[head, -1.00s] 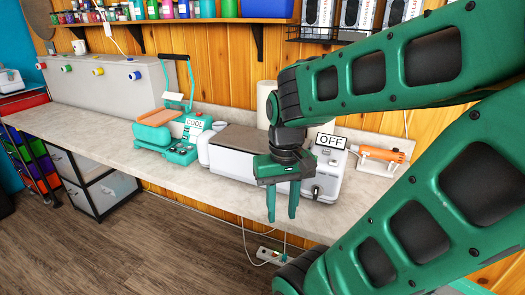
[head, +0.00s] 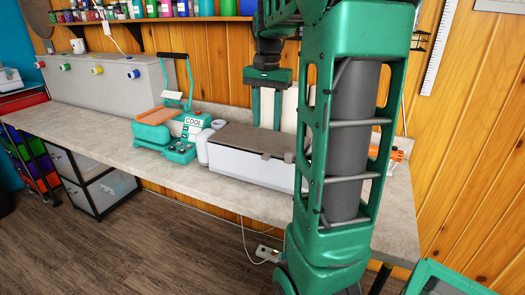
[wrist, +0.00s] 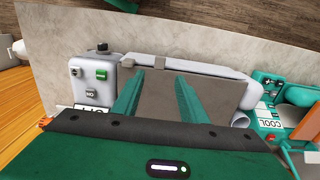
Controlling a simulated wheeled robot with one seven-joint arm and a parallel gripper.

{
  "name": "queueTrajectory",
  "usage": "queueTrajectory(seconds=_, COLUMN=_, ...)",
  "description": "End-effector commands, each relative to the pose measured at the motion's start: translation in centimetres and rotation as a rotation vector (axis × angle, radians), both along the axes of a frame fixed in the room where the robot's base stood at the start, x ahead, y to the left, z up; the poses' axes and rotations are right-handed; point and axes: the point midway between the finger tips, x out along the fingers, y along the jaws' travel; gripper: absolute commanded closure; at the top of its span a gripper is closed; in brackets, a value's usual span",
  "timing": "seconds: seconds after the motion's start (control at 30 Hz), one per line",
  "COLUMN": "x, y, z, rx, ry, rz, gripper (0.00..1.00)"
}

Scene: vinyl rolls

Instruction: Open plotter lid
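The plotter is a white box (head: 245,168) on the bench, with a flat grey-brown lid (head: 245,138) lying shut on top. The plotter's control end (wrist: 92,78) has a green switch and knobs. My gripper (head: 266,126) is open and empty, fingers pointing down, above the rear part of the lid in the head view; it also shows in the wrist view (wrist: 155,74). I cannot tell how high. My arm hides the plotter's right end in the head view.
An orange tool (head: 398,154) lies to the right. A wooden wall (head: 215,60) rises behind. The bench front (head: 75,118) is clear at left.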

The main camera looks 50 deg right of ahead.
Motion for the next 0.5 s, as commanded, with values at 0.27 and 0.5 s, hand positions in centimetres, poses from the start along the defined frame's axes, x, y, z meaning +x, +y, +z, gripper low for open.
queueTrajectory(seconds=0.27, x=0.1, y=0.1, z=-3.6, rx=0.002, ry=0.004, rz=0.0, gripper=0.61)
queueTrajectory(seconds=0.5, x=0.1, y=0.2, z=-7.8, rx=0.002, ry=0.003, rz=0.002, gripper=0.61)
